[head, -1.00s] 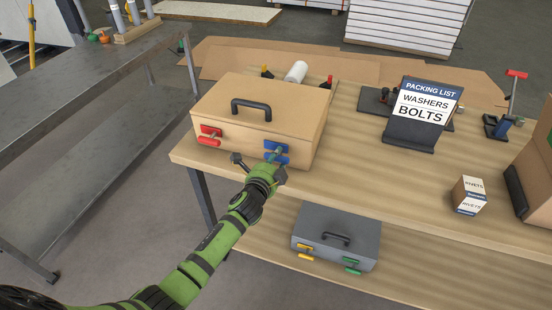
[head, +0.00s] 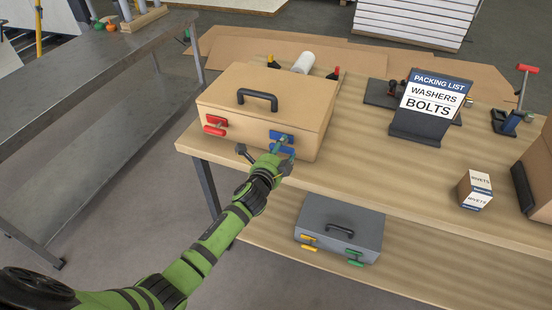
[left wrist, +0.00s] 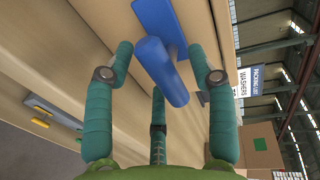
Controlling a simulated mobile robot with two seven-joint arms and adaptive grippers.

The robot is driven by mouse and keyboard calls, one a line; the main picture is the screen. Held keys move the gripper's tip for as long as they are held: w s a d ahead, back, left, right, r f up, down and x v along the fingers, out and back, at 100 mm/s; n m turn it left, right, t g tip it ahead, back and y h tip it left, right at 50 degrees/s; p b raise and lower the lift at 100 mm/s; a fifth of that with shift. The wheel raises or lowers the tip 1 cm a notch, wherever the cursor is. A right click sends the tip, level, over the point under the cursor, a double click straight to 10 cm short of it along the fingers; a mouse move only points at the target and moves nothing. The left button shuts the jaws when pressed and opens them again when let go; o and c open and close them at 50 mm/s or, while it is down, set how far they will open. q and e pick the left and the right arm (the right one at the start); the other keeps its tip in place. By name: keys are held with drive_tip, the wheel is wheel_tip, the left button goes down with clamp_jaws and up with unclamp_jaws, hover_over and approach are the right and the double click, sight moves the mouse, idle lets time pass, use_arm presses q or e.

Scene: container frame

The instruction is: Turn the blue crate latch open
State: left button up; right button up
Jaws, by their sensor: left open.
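The tan crate (head: 235,120) stands on the wooden table. Its front carries a red latch (head: 214,125) at left and a blue latch (head: 284,138) at right. My left gripper (head: 266,157) is open in front of the blue latch. In the left wrist view the blue latch handle (left wrist: 162,70) lies between the spread green fingers, with visible gaps to them. The fingers partly hide the blue latch in the head view. My right gripper is not in view.
A grey crate (head: 338,222) with yellow and green latches sits on the lower shelf. A packing list sign (head: 433,97) and a small rivets box (head: 474,188) stand on the table to the right. A metal bench (head: 85,90) is at left.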

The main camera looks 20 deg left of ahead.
use_arm(q)
drive_tip(key=s+r, duration=0.2)
drive_tip(key=s, duration=0.9)
drive_tip(key=shift+s+a, duration=0.2)
drive_tip(key=shift+s, duration=0.05)
drive_tip(key=s+a+f+n+g, duration=0.1)
drive_tip(key=s+f+n+g, duration=0.3)
drive_tip(key=f, duration=0.6)
drive_tip(key=s+a+f+n+g, duration=0.1)
drive_tip(key=s+f, duration=0.5)
drive_tip(key=f, duration=0.5)
drive_tip(key=s+a+f+n+g, duration=0.1)
drive_tip(key=s+f+n+g, duration=0.3)
drive_tip(key=f, duration=0.6)
drive_tip(key=s+f+n+g, duration=0.2)
drive_tip(key=s+f, duration=0.2)
drive_tip(key=s, duration=0.6)
drive_tip(key=s+f+n+g, duration=0.2)
drive_tip(key=s+f, duration=0.3)
drive_tip(key=s, duration=0.5)
drive_tip(key=s+f+n+g, duration=0.1)
drive_tip(key=s+f, duration=0.4)
drive_tip(key=s, duration=0.5)
drive_tip(key=shift+s+f+n+g+y, duration=0.2)
drive_tip(key=shift+s+n+g+y, duration=0.15)
drive_tip(key=shift+n, duration=0.55)
drive_tip(key=shift+w, duration=0.1)
